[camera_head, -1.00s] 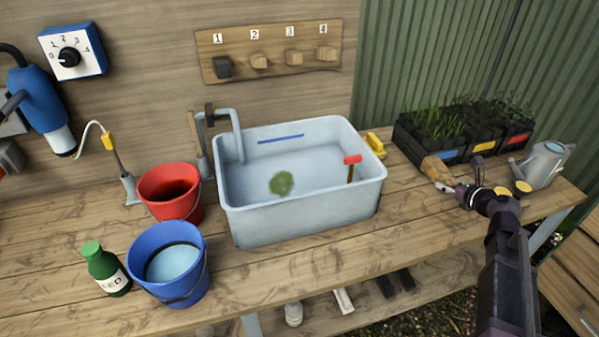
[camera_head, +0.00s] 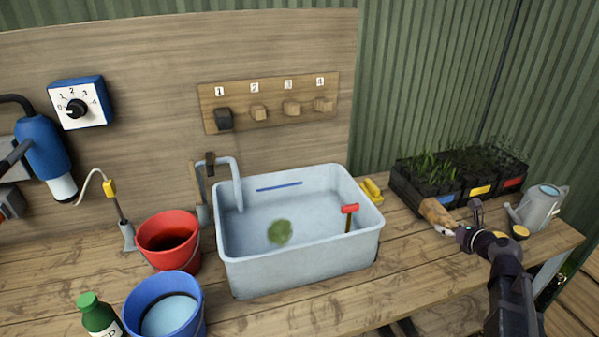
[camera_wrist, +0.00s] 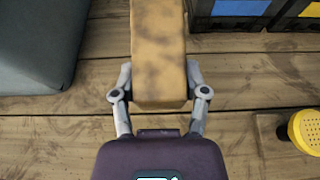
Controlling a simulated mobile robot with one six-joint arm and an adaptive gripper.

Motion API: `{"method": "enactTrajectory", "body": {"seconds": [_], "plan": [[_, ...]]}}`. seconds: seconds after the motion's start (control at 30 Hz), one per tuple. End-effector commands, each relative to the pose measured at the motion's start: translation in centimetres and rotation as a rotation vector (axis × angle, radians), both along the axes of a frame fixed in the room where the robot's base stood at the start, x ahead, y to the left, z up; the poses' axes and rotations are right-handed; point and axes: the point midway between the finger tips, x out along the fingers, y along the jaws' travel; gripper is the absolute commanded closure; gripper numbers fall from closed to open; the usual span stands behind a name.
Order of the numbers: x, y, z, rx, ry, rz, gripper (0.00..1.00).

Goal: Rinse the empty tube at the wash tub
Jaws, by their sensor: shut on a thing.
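My gripper (camera_head: 455,232) is shut on a tan tube (camera_head: 434,211) with dark smudges, right of the tub and just in front of the seedling crates. The wrist view shows the tube (camera_wrist: 159,50) between both fingers, running away from the palm; its far end is out of frame, and I cannot see inside it. The wash tub (camera_head: 305,270) is a pale grey-blue basin on the bench, apart from the tube. Inside it are a green clump (camera_head: 279,232), a blue line on the back wall and a red-headed brush-like tool (camera_head: 350,209). A grey tap (camera_head: 237,185) reaches over its left rim.
Black crates of seedlings (camera_head: 425,190) stand behind my gripper, and a grey watering can (camera_head: 540,207) stands to its right. A yellow item (camera_head: 372,190) lies beside the tub. Red (camera_head: 168,240) and blue (camera_head: 165,305) buckets stand left.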

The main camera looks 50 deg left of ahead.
Motion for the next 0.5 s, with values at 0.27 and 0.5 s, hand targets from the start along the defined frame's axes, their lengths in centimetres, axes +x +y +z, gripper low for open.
{"method": "enactTrajectory", "body": {"seconds": [0.27,0.5], "plan": [[0.0,0.0,5.0,0.000,0.000,0.000,0.74],[0.0,0.0,9.0,0.000,0.000,0.000,0.74]]}}
